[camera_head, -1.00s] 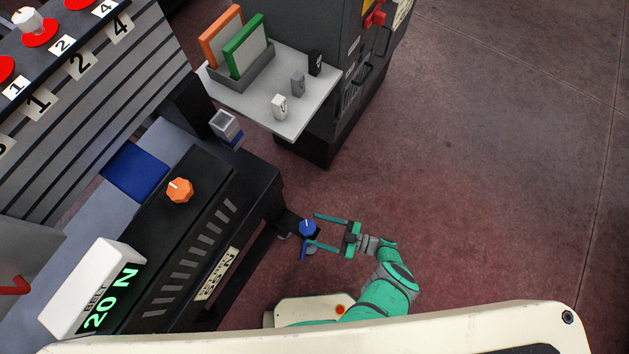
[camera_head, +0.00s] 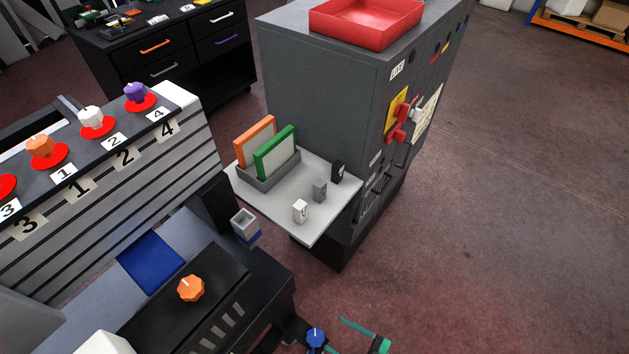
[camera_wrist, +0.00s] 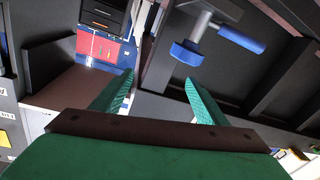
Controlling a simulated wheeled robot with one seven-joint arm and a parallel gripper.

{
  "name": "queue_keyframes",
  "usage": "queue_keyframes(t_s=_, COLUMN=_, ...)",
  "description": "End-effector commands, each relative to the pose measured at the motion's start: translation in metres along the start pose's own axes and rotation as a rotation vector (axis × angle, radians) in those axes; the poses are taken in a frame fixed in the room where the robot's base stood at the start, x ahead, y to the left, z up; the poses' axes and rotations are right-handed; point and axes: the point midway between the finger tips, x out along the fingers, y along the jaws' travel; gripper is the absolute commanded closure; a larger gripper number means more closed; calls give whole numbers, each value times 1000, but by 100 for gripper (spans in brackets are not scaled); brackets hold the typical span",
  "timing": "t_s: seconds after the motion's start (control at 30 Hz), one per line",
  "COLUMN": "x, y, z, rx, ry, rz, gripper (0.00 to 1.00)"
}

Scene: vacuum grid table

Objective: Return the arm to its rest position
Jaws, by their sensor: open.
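My gripper (camera_head: 352,338) shows only in part at the bottom edge of the head view, with green fingers; most of my arm is out of that view. In the wrist view my gripper (camera_wrist: 160,100) is open, with nothing between its two green fingers. A blue knob (camera_head: 316,338) is just left of my gripper in the head view. In the wrist view a blue knob (camera_wrist: 187,53) and a blue-ended lever (camera_wrist: 241,38) on a grey fitting are beyond the fingertips, apart from them.
The black machine with an orange knob (camera_head: 191,288) stands at the lower left. A grey shelf (camera_head: 322,226) with small blocks juts from a dark cabinet (camera_head: 320,80) bearing a red tray (camera_head: 366,40). The floor (camera_head: 520,200) at right is clear.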

Motion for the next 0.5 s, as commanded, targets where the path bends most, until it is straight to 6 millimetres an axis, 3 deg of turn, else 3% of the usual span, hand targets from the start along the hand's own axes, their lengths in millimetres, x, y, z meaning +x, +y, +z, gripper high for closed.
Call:
queue_keyframes(t_s=0.23, x=-35, y=8, z=-30, rx=-64, ry=-93, rz=143, gripper=32)
queue_keyframes(t_s=0.5, x=-53, y=-15, z=-75, rx=-69, ry=-191, rz=299, gripper=32)
